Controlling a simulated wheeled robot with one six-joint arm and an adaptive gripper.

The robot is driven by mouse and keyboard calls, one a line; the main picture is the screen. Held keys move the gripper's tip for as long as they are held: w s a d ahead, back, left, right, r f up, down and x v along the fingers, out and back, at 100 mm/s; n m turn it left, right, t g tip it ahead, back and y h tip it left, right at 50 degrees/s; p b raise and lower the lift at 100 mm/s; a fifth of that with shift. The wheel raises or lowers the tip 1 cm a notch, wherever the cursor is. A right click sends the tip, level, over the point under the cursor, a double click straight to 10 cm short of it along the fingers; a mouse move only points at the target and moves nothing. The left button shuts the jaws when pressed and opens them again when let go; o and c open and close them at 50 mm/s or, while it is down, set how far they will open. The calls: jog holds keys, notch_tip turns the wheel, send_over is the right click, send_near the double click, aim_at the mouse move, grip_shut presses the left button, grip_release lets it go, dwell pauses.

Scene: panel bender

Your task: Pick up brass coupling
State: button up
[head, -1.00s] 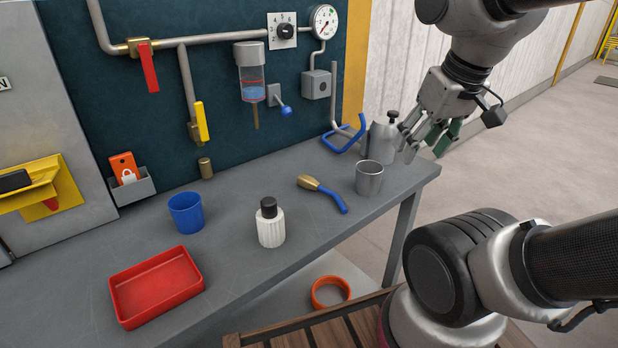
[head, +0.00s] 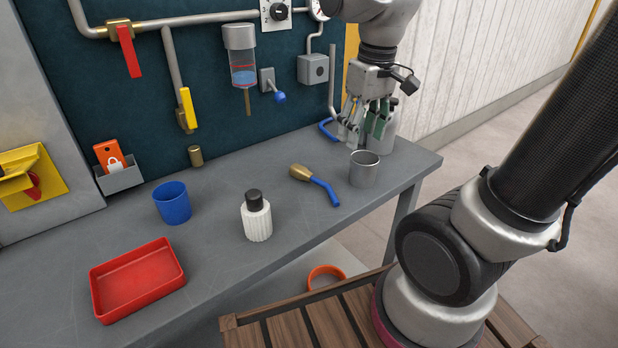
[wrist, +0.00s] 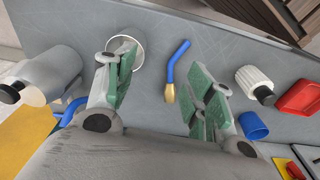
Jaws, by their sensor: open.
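The brass coupling (head: 195,156) is a small brass cylinder standing upright on the back of the grey bench (head: 290,240), near the dark panel. I cannot make it out in the wrist view. My gripper (head: 363,125) is open and empty, pointing down over the bench's back right corner, well to the right of the coupling. In the head view it partly covers a grey metal can (head: 390,122). In the wrist view, green-padded fingers (wrist: 163,95) stand apart with bench between them.
A steel cup (head: 364,170), a brass-tipped blue tool (head: 318,184), a white bottle (head: 257,217), a blue cup (head: 173,203) and a red tray (head: 130,282) stand on the bench. A yellow-handled valve pipe (head: 187,108) hangs above the coupling. Bench around the coupling is clear.

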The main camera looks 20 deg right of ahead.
aim_at(303, 168)
jog(key=w+a+f+n, duration=0.1)
jog(key=w+a+f, duration=0.1)
jog(key=w+a, duration=0.1)
jog(key=w+a+f+n, duration=0.1)
jog(key=w+a+f, duration=0.2)
jog(key=w, duration=0.1)
jog(key=w+a+f+n+g, duration=0.1)
jog(key=w+a+f, duration=0.1)
jog(key=w+a, duration=0.1)
jog(key=shift+w+a+f+n, duration=0.15)
jog(key=shift+w+n, duration=0.25)
jog(key=shift+w, duration=0.25)
jog(key=f, duration=0.7)
jog(key=shift+s+d+f, duration=0.15)
jog(key=shift+s+d, duration=0.05)
jog(key=shift+s, duration=0.05)
jog(key=shift+c, duration=0.4)
jog(key=c, duration=1)
